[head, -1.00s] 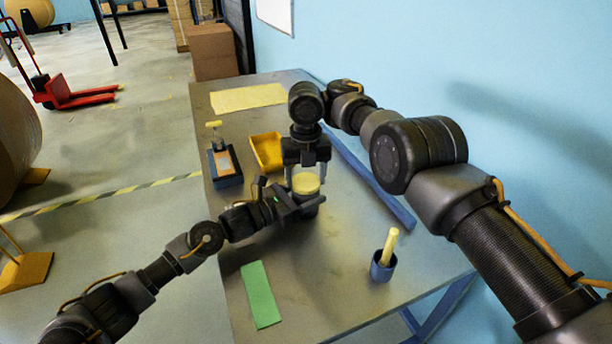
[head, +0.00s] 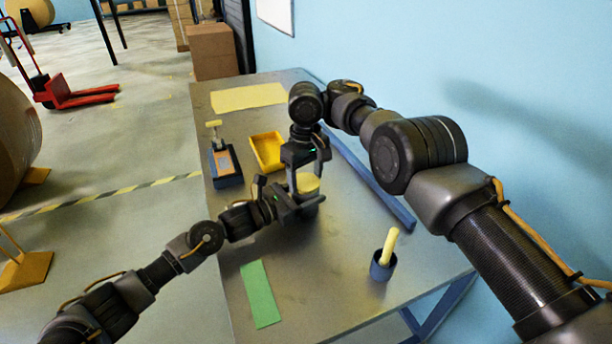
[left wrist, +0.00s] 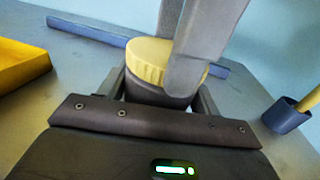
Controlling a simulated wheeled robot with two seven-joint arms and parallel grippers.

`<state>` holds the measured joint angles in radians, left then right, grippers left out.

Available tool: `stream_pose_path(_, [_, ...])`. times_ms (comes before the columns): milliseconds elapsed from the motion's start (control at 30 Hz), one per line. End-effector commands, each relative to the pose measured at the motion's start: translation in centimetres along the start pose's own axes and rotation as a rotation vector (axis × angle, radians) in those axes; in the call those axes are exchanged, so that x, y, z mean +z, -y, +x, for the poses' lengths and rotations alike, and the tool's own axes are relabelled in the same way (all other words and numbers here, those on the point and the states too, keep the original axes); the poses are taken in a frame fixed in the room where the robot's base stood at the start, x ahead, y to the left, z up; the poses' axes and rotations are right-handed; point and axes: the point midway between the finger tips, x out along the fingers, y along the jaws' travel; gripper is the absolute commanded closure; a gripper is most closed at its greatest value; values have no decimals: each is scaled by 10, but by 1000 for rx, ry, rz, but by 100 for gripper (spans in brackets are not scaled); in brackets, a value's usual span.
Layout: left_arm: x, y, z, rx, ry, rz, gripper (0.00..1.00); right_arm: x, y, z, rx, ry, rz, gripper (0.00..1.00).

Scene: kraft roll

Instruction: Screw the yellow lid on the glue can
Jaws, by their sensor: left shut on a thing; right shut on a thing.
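The yellow lid (head: 309,182) sits on top of the dark glue can, which shows in the left wrist view (left wrist: 157,97). The can stands on the table and is mostly hidden in the head view. My left gripper (head: 302,203) is shut around the can's body from the side. My right gripper (head: 306,178) points down from above and is shut on the lid. In the left wrist view one right finger (left wrist: 190,60) covers part of the ribbed lid (left wrist: 150,58). I cannot tell whether the lid sits level.
A yellow tray (head: 281,165) lies behind the can, and a blue block with a handled tool (head: 226,180) stands to its left. A blue bar (head: 372,182) runs along the right. A blue cup with a pale stick (head: 382,270) and a green strip (head: 261,300) are nearer.

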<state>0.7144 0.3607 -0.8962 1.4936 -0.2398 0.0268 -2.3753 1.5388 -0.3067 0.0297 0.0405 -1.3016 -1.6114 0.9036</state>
Motion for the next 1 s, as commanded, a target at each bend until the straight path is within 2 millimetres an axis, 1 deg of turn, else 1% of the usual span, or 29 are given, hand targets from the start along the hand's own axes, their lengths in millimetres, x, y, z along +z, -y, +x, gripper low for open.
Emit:
stream_pose_path(33, [0,1,0,-3,0,0,100,0,0,0,0,-1,102,63])
stream_pose_path(100, [0,2,0,-4,0,0,100,0,0,0,0,-1,240,63])
stream_pose_path(167, [0,2,0,-4,0,0,100,0,-1,0,0,-2,332,63])
stream_pose_path(300, [0,2,0,-4,0,0,100,0,-1,0,0,-2,317,63])
stream_pose_path(333, [0,2,0,-4,0,0,100,0,-1,0,0,-2,317,33])
stream_pose_path(500, [0,2,0,-4,0,0,100,0,-1,0,0,-1,315,11])
stream_pose_path(833, [0,1,0,-2,0,0,100,0,0,-3,0,-2,314,11])
stream_pose_path(933, [0,1,0,-2,0,0,100,-1,0,-12,-1,-3,314,11])
stream_pose_path(1000, [0,1,0,-1,0,0,100,-1,0,-24,-3,-4,314,11])
